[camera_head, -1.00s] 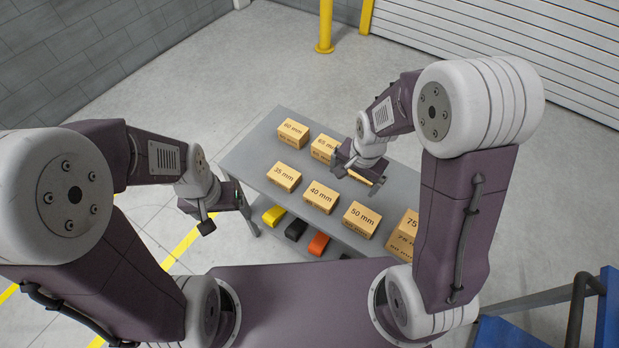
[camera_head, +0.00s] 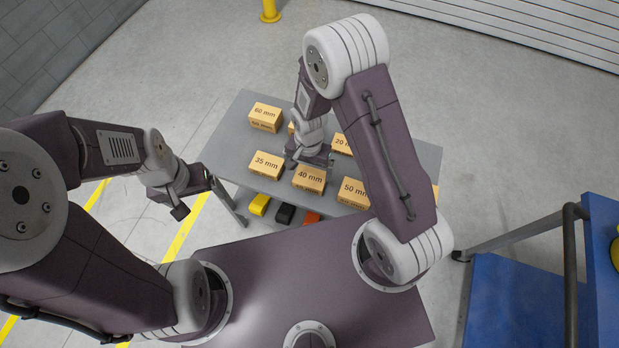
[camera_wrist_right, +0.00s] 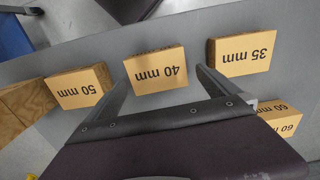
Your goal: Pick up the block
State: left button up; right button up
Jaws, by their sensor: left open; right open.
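Several tan blocks with printed sizes stand on a grey table (camera_head: 229,151). The 40 mm block (camera_head: 310,182) is in the front row, between the 35 mm block (camera_head: 266,165) and the 50 mm block (camera_head: 354,194). My right gripper (camera_head: 309,163) is open just behind the 40 mm block. In the right wrist view, the 40 mm block (camera_wrist_right: 158,72) shows between the two open fingers, and they do not appear to grip it. My left gripper (camera_head: 194,196) is open and empty off the table's left side.
The 60 mm block (camera_head: 265,117) stands at the back left, and the 20 mm block (camera_head: 342,144) is partly hidden by my right arm. Blue steps (camera_head: 510,305) stand at the right.

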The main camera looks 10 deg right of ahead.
aim_at(310, 177)
jog(key=f, duration=0.4)
jog(key=shift+s+d+f, duration=0.1)
jog(key=shift+s+d, duration=0.15)
jog(key=shift+w+a+f, duration=0.1)
jog(key=shift+w+f, duration=0.1)
jog(key=shift+f, duration=0.25)
jog(key=shift+s+r, duration=0.1)
jog(key=shift+s, duration=0.05)
jog(key=c, duration=1.2)
jog(key=shift+r, duration=0.1)
